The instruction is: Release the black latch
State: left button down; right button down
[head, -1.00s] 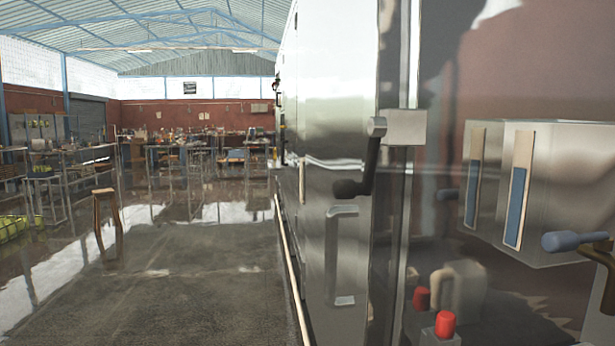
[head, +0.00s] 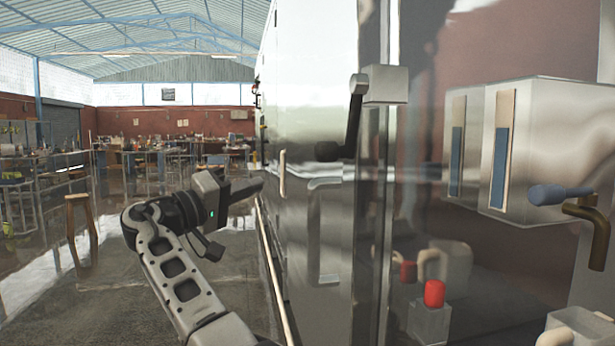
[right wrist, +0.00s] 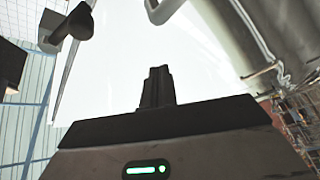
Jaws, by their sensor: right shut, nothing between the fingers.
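The black latch (head: 354,118) is a cranked handle on a grey block at the edge of the steel cabinet door. Its arm hangs down and ends in a knob pointing left. My right gripper (head: 260,186) is to the left of the latch and lower in the head view, shut and empty, apart from it. In the right wrist view the shut fingers (right wrist: 157,78) point at a pale, shiny surface. A dark knobbed handle (right wrist: 72,26), which looks like the latch, is at the upper left there. My left gripper is not in view.
The steel door (head: 315,90) has a vertical bar handle (head: 282,172). Right of the latch are a glass panel, a red button (head: 434,293) and a blue-gripped lever (head: 560,194). Open floor and a wooden stool (head: 80,230) lie at left.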

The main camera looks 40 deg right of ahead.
jog(key=s+a+r+m+g, duration=0.2)
jog(key=s+r+m+g, duration=0.2)
jog(key=r, duration=0.4)
jog(key=s+r+x, duration=0.1)
jog(key=x, duration=1)
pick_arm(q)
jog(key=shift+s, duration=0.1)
pick_arm(e)
jog(key=shift+g, duration=0.4)
jog(key=shift+s+a+f, duration=0.3)
jog(key=shift+a+f, duration=0.05)
jog(key=shift+f, duration=0.2)
jog(key=shift+s+a+f, duration=0.3)
jog(key=shift+s+f, duration=0.05)
jog(key=shift+f, duration=0.2)
jog(key=shift+s+a+f, duration=0.3)
jog(key=shift+a+f, duration=0.05)
jog(key=shift+f, duration=0.25)
